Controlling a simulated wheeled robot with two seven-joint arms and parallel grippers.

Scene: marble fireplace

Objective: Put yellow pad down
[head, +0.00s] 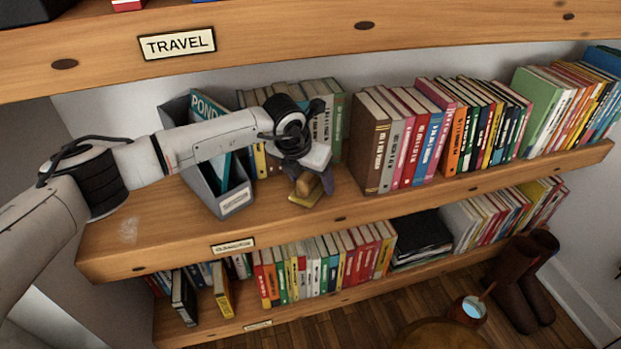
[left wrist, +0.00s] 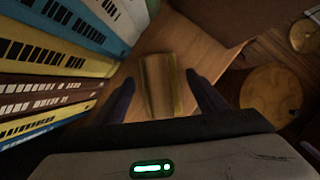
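The yellow pad (head: 303,199) is on the upper bookshelf near its front edge, right of the grey magazine holder. A tan-brown block-like part (head: 305,183) shows above its yellow base. My left gripper (head: 314,187) is directly over it, with dark fingers pointing down. In the left wrist view, the pad (left wrist: 160,85) lies between the two finger tips (left wrist: 158,82), with a narrow gap on each side. The fingers look open around it. The gripper partly hides the pad in the head view. My right gripper is not in view.
The grey magazine holder (head: 231,203) stands left of the gripper. Book rows stand behind, and a thick brown book (head: 369,150) begins the row to the right. The TRAVEL shelf (head: 300,40) overhangs above. The shelf's left front (head: 130,228) is bare.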

